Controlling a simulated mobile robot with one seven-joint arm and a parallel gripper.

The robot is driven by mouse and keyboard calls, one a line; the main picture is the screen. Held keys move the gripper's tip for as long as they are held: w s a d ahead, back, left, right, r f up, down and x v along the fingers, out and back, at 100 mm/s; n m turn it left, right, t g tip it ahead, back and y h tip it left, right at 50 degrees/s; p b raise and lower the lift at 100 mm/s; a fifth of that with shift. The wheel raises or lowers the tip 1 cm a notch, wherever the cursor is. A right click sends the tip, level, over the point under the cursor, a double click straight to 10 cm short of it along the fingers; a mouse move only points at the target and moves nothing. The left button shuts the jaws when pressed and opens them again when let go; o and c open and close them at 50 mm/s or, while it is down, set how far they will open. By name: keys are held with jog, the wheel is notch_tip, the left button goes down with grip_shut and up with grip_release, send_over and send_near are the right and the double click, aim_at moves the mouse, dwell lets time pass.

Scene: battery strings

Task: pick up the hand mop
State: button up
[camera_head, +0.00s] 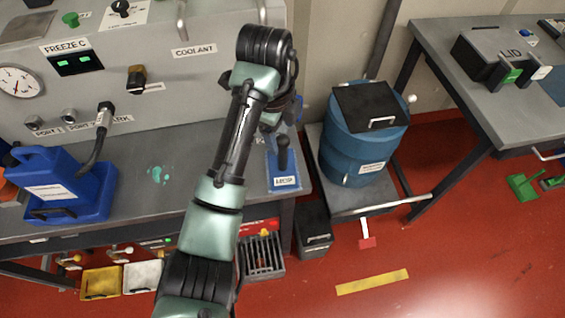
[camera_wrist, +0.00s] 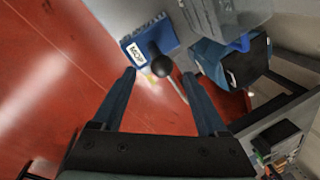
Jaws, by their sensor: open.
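The hand mop shows in the head view as a dark upright handle (camera_head: 283,152) at the right end of the grey bench. It stands at a blue holder (camera_head: 286,183) with a white label that appears to read MOP. In the wrist view, its round black knob (camera_wrist: 161,66) is seen from above, with the blue holder (camera_wrist: 168,33) behind it. My gripper (camera_wrist: 160,75) is open and empty. The knob appears between its two fingertips, seemingly beyond them; the exact gap cannot be told. In the head view my arm hides most of the gripper.
A blue drum (camera_head: 362,145) with a black lid stands on a low grey stand right of the mop. The control panel (camera_head: 150,65) rises behind the bench. A blue case (camera_head: 62,190) sits at the bench's left.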

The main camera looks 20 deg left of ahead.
aim_at(282, 137)
jog(key=shift+w+a+f, duration=0.1)
jog(key=shift+w+f, duration=0.1)
jog(key=shift+f, duration=0.55)
jog(key=shift+w+f, duration=0.2)
jog(key=shift+f, duration=0.55)
jog(key=shift+c, duration=0.2)
grip_shut()
jog(key=shift+r, duration=0.1)
